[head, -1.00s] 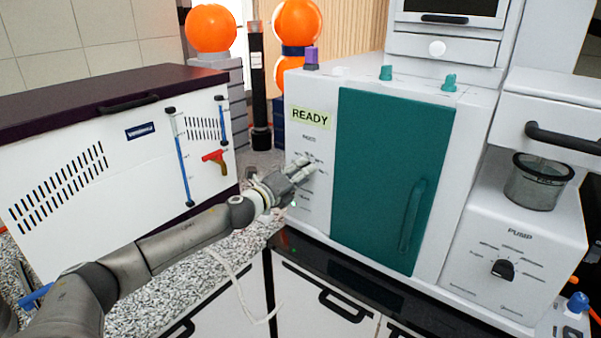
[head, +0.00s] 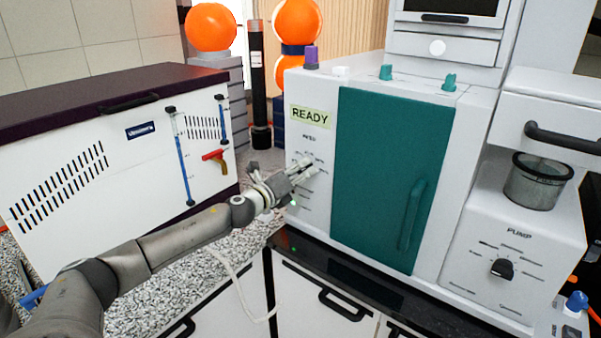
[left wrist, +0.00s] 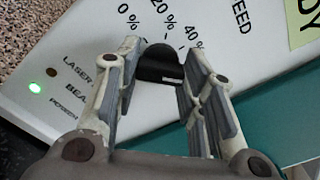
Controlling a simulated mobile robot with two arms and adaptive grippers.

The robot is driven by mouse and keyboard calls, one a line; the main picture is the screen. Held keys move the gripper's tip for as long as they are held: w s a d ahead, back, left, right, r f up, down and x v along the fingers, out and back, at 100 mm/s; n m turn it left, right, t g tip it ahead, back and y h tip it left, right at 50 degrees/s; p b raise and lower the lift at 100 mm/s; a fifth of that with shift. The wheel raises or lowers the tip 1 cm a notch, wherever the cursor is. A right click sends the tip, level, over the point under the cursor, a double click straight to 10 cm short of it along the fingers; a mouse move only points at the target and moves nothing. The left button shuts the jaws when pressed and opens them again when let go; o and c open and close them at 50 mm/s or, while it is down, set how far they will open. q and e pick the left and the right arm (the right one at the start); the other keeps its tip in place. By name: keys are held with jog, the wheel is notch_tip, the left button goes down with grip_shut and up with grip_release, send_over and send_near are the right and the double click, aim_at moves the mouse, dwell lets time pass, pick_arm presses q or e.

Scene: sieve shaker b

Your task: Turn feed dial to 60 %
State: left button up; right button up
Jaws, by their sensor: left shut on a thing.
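The feed dial (left wrist: 160,63) is a dark round knob on the white front panel, seen in the left wrist view between my fingers. A small white mark shows on its near right side; which value it points to I cannot tell. The printed labels 0 %, 20 % and 40 % fan around its upper side, and further labels are hidden. My left gripper (left wrist: 163,68) is shut on the dial, one finger on each side. In the head view my left gripper (head: 304,169) is at the panel under the FEED label and hides the dial. My right gripper is not in view.
A yellow READY display (head: 310,116) is above the dial. A teal door (head: 385,170) with a handle stands just right of it. A pump unit (head: 515,260) with its own knob (head: 502,268) is further right. A green lamp (left wrist: 35,88) glows on the panel.

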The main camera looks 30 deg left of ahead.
pick_arm(q)
jog(key=o, duration=1)
jog(key=shift+f, duration=0.15)
jog(key=shift+s+a, duration=0.15)
jog(key=shift+s, duration=1.85)
jog(key=shift+s+a, duration=0.15)
jog(key=shift+s, duration=1.85)
jog(key=shift+s+a, duration=0.15)
jog(key=shift+s, duration=1.85)
